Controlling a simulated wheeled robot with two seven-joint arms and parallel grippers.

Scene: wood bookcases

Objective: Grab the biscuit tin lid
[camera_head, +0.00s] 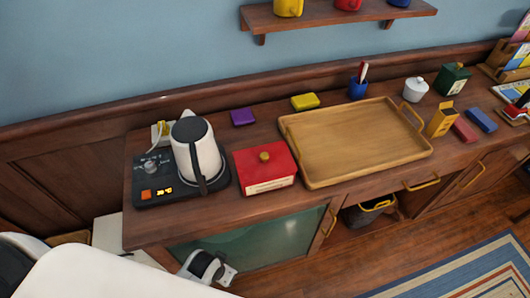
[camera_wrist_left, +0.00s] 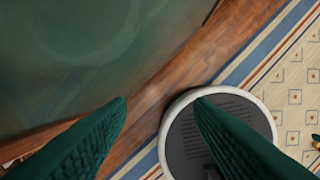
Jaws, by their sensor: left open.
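The biscuit tin (camera_head: 268,185) is a red box with a pale label on its front, standing on the wooden sideboard top. Its red lid (camera_head: 280,158) is on it, with a round gold knob (camera_head: 264,156) in the middle. My left gripper (camera_head: 222,272) is low at the bottom of the head view, in front of the cabinet and below the sideboard top, well apart from the tin. In the left wrist view its two green fingers (camera_wrist_left: 162,100) are spread with nothing between them. The tin is not in the wrist view. My right gripper does not show.
A kettle (camera_head: 197,147) on a dark base stands close left of the tin. A wooden tray (camera_head: 350,145) stands close to its right. A purple box (camera_head: 243,117) and a yellow box (camera_head: 305,101) lie behind. A glass cabinet door (camera_head: 250,245) is below the top.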

